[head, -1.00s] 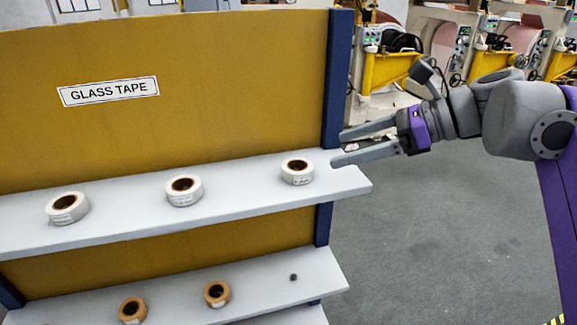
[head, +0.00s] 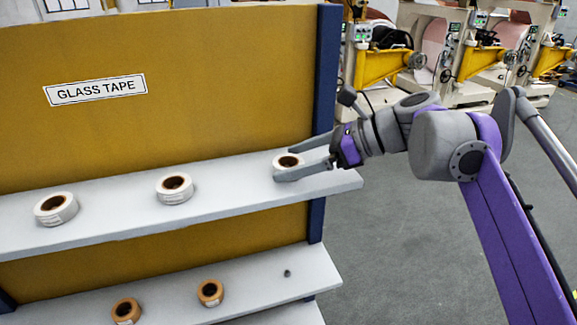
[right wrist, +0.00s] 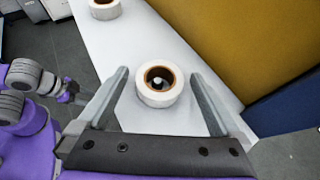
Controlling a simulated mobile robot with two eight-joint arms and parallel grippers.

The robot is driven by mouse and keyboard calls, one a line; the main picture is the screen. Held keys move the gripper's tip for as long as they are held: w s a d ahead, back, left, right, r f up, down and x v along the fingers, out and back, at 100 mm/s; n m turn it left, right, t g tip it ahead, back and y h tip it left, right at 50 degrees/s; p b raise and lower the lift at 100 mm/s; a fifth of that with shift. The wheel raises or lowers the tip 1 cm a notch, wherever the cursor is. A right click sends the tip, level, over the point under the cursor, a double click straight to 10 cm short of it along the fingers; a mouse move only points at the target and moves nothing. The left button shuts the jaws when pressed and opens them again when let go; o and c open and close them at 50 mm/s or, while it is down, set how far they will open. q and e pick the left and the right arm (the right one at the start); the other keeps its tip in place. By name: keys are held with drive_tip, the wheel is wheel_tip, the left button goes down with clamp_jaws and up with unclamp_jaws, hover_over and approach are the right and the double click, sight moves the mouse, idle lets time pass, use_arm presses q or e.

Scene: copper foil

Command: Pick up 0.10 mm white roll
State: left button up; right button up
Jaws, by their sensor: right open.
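Three white rolls with brown cores stand on the upper shelf (head: 235,202). The right-end roll (head: 288,161) is between the open fingers of my right gripper (head: 283,163). In the right wrist view this roll (right wrist: 160,97) sits between the two fingertips (right wrist: 160,74), with a gap on each side. The middle roll (head: 174,187) and the left roll (head: 56,208) stand apart from the gripper. The labels are too small to read, so I cannot tell which is 0.10 mm. Part of my left arm shows in the right wrist view; its gripper (right wrist: 70,92) is small and unclear.
A yellow back panel with a GLASS TAPE sign (head: 95,89) rises behind the shelf. A blue post (head: 327,75) stands by its right end. Brown rolls (head: 210,292) lie on the lower shelf (head: 265,275). The floor to the right is clear, with machines behind.

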drive_tip(key=c, duration=1.4)
